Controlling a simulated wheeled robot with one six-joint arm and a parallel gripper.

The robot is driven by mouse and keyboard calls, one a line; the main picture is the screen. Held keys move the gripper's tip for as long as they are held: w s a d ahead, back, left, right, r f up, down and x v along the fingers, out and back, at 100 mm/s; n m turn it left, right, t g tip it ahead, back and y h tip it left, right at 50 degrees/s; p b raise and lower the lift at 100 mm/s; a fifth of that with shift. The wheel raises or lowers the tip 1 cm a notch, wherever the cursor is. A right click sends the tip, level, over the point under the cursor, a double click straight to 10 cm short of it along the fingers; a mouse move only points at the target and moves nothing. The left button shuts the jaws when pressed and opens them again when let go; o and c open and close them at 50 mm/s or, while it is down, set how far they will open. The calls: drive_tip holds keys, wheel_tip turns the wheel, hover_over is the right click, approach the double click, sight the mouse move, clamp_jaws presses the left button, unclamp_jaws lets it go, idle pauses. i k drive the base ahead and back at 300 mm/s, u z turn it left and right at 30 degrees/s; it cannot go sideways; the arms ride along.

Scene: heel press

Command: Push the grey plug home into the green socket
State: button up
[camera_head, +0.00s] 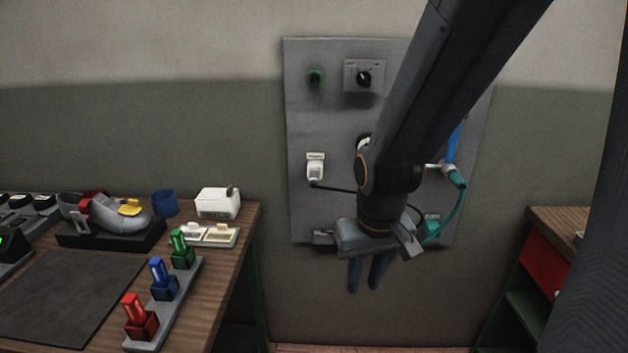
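The grey wall panel (300,120) carries a small teal-green socket-like box (432,222) at its lower right, just right of my gripper. A teal cable rises from beside it to a pale fitting with a blue part above. I cannot make out the grey plug for sure; a small grey block (322,237) shows at the panel's lower left edge, and my arm hides the middle of the panel. My gripper (364,289) hangs in front of the panel's lower edge, fingers pointing down. The two fingers stand apart with nothing seen between them.
The panel also has a green button (315,76), a black knob (364,77) and a white plug fitting (315,167) with a black cable running behind my arm. A wooden bench (235,250) at left holds several items. Another bench (560,220) stands at right.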

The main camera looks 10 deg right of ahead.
sight(314, 174)
drive_tip(key=z, duration=2.95)
drive_tip(key=k, duration=1.25)
drive_tip(key=u, duration=0.75)
